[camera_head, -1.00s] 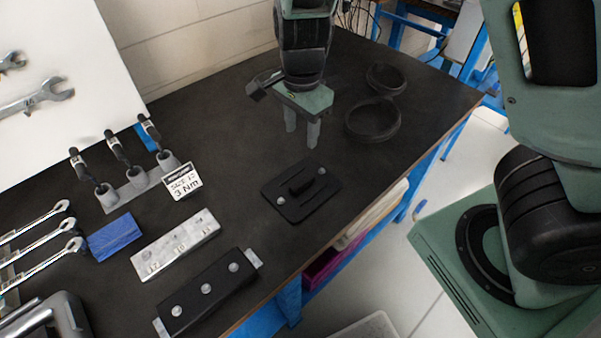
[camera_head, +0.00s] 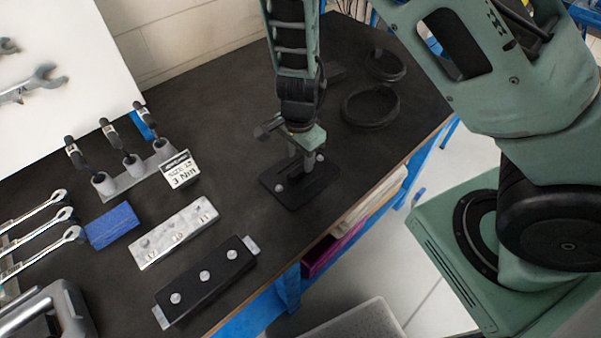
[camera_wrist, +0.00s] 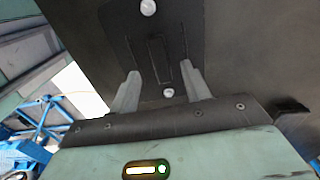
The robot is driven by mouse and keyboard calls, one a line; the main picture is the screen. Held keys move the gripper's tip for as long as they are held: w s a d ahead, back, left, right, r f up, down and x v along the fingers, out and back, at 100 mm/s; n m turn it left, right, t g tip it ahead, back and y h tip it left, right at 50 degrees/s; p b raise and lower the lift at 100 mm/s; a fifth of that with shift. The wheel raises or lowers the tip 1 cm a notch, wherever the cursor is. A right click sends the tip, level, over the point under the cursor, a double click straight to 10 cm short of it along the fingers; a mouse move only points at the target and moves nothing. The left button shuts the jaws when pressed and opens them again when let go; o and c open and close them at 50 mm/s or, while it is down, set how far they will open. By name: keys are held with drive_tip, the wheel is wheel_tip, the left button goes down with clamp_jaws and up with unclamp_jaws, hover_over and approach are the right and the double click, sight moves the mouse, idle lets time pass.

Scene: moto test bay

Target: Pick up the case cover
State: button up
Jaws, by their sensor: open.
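The case cover (camera_head: 299,201) looks to be the flat black plate with a raised grip in its middle and pale round bolt heads. It lies on the dark bench. In the wrist view the cover (camera_wrist: 130,28) fills the upper middle, with one bolt head at the top and one between the fingers. My gripper (camera_head: 301,169) points down right over the cover, its fingers open on either side of the raised grip. In the wrist view my gripper (camera_wrist: 160,72) has a clear gap between its fingers. Whether the fingertips touch the cover cannot be told.
Two black rings (camera_head: 371,106) lie behind the cover. To the left are a black block with bolts (camera_head: 206,281), a silver socket block (camera_head: 175,236), a blue block (camera_head: 112,226), a torque sign (camera_head: 180,169) and upright tools (camera_head: 130,163). The bench edge (camera_head: 395,178) runs close on the right.

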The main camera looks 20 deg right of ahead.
sight(300, 168)
wheel_tip(300, 168, down, 4)
drive_tip(key=shift+w+d+f, duration=0.1)
clamp_jaws()
